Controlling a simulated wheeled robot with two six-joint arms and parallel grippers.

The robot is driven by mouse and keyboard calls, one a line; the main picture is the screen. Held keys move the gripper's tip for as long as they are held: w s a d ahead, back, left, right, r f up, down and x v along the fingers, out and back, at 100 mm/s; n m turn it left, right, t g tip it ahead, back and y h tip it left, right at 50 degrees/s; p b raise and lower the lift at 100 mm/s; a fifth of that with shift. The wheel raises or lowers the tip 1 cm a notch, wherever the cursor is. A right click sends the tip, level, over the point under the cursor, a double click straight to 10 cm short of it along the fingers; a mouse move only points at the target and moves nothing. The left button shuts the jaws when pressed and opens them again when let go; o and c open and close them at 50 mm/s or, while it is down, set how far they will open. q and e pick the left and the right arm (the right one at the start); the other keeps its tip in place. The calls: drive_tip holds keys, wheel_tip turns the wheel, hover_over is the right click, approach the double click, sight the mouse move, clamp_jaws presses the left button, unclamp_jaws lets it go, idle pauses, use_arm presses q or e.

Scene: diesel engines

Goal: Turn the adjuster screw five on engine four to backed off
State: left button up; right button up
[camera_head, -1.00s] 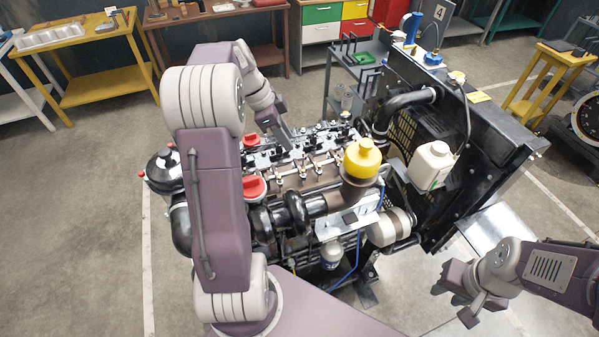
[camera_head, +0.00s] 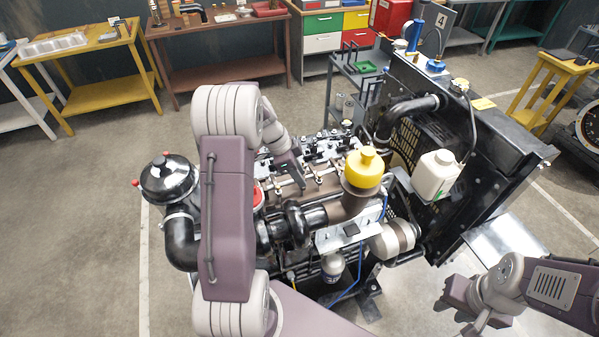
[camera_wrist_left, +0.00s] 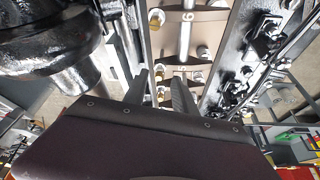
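The engine (camera_head: 315,218) stands in the middle of the head view, with its top uncovered. Small brass screws and nuts sit in a row along the brown rocker area (camera_head: 318,182). A sign with the number 4 (camera_head: 443,20) shows behind it. My left gripper (camera_head: 298,184) hangs over this row, pointing down. In the left wrist view its two fingers (camera_wrist_left: 163,82) stand apart with nothing held between them. Brass and steel screw heads (camera_wrist_left: 160,94) show near and beyond the fingertips.
A yellow cap (camera_head: 366,165) rises close to the right of my left gripper. The black radiator (camera_head: 490,135) with a white bottle (camera_head: 435,174) stands at the right. A black air cleaner (camera_head: 168,178) is at the left.

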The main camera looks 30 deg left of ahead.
use_arm(q)
drive_tip(key=shift+s+d+f, duration=0.1)
drive_tip(key=shift+s, duration=0.1)
drive_tip(key=shift+w, duration=0.1)
clamp_jaws()
drive_tip(key=f+n+b, duration=0.1)
drive_tip(key=n+b, duration=0.1)
drive_tip(key=b, duration=0.1)
drive_tip(key=shift+t+y, duration=0.3)
drive_tip(key=shift+t, duration=0.1)
drive_tip(key=shift+d+r+n+b, duration=0.1)
drive_tip(key=shift+r+n+b, duration=0.1)
drive_tip(key=shift+n+b, duration=0.45)
drive_tip(key=shift+r+n+t, duration=0.3)
drive_tip(key=shift+n, duration=0.25)
unclamp_jaws()
